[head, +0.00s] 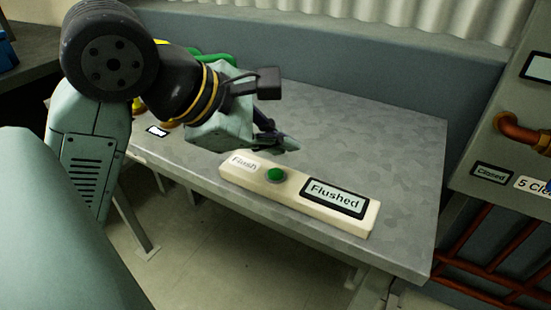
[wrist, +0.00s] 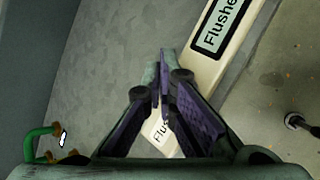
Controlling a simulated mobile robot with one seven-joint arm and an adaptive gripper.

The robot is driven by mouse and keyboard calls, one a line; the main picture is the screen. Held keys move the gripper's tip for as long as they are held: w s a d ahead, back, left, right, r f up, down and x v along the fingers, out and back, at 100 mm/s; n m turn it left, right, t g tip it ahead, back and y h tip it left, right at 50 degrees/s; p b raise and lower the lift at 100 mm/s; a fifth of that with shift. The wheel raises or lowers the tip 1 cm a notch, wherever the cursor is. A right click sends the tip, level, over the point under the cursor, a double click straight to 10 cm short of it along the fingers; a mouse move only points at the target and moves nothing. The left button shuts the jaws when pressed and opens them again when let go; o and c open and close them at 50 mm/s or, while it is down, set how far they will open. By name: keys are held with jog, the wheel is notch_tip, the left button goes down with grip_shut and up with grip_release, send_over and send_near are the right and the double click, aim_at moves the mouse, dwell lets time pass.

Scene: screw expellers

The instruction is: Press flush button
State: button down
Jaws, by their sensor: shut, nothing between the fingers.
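The flush panel is a cream bar (head: 313,212) lying along the front edge of a grey metal table. It carries the word "Flush", a round green button (head: 275,175) and a framed sign reading "Flushed" (head: 337,197). My gripper (head: 285,146) is shut and empty, just behind the bar's left part in the head view. The "Flushed" sign (wrist: 222,27) shows beyond the tips. I cannot tell whether the tips touch anything.
The grey table top (head: 400,150) is clear behind and right of the bar. A green pipe (head: 215,58) is behind my arm. A panel with a copper pipe (head: 520,130) and a "Closed" sign (head: 491,173) stands at the right, above red bars (head: 500,270).

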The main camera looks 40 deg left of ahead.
jog(key=shift+r+p, duration=0.55)
jog(key=shift+r, duration=0.8)
jog(key=shift+f, duration=0.1)
